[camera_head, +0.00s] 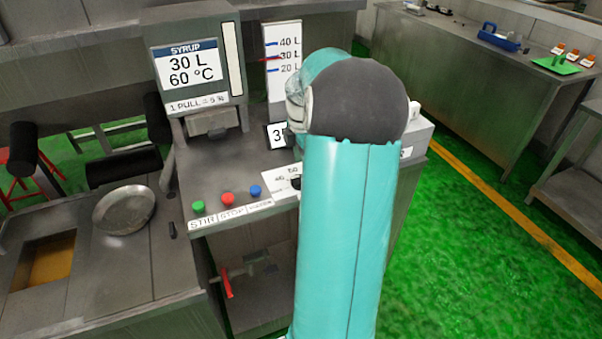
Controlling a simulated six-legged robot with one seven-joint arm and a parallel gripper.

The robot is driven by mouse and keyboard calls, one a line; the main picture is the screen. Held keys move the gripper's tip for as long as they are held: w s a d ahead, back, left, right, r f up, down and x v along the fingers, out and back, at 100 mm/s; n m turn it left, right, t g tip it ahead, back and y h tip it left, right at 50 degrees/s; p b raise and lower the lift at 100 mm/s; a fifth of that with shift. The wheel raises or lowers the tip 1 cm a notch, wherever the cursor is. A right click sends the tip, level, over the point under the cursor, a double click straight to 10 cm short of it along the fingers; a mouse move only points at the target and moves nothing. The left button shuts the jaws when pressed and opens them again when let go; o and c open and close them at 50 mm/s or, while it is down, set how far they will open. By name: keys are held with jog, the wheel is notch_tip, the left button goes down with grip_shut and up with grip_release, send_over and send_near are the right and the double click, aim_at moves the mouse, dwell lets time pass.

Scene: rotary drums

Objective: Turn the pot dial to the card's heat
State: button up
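The syrup card (187,66) on the grey machine reads 30 L and 60 °C. A white dial plate (283,179) on the counter front carries small numbers, with 40 and 50 seemingly legible. A small dark part at its right edge, perhaps the dial knob (296,183), shows beside my teal arm. The arm hides the rest of the dial, so its setting cannot be read. My gripper is hidden behind my arm's dark grey joint and teal links, so its fingers do not show.
Green, red and blue buttons (227,198) sit left of the dial plate. A level scale (284,59) marked 20 to 40 L stands behind, with a red pointer near 30 L. A metal pan (124,209) lies at left. Green floor is open at right.

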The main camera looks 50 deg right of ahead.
notch_tip(320, 180, down, 5)
jog(key=shift+f, duration=0.15)
jog(key=shift+c, duration=0.2)
grip_shut()
